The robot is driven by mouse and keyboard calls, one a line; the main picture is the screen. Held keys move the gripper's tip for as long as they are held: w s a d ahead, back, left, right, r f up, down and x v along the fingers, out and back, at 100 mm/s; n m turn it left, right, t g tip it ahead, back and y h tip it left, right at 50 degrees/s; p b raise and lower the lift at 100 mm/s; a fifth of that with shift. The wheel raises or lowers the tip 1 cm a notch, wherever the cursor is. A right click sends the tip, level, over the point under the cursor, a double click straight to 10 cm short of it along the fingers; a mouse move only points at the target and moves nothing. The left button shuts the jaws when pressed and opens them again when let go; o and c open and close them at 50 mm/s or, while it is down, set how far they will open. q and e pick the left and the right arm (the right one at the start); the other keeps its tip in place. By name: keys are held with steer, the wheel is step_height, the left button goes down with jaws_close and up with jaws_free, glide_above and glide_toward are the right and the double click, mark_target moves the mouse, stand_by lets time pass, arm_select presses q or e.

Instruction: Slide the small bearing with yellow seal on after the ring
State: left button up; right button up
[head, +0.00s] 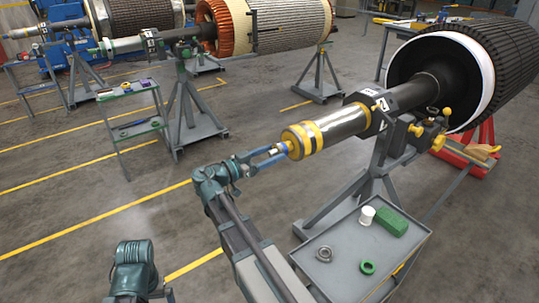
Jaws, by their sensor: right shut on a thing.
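The rotor's shaft (340,124) points left and toward me, with a bright metal section and two yellow bands near its free end. My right gripper (278,150) is at this end, its blue-grey fingers shut on a small part with yellow on it. It looks like the small bearing with yellow seal (286,148), but the fingers cover much of it. I cannot tell whether it is around the shaft or just in front of it. Which yellow band is the ring is unclear. My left gripper (166,293) is low at the bottom edge, partly cut off, its opening unclear.
A grey tray table (345,285) below the shaft holds a grey bearing (324,254), a green ring (368,267), a white cylinder (367,215) and a green block (393,222). A grey stand (378,165) supports the shaft. Other rotors stand behind; open floor lies left.

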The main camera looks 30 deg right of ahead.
stand_by(0.3)
steer(key=o, duration=1.3)
steer(key=shift+o, duration=0.3)
steer(key=shift+a, duration=0.1)
steer(key=a, duration=0.9)
steer(key=shift+s, duration=0.35)
steer(key=shift+d, duration=0.15)
steer(key=shift+w+d, duration=0.15)
steer(key=shift+d, duration=1.15)
steer(key=shift+w+d, duration=0.1)
steer(key=shift+d, duration=1.2)
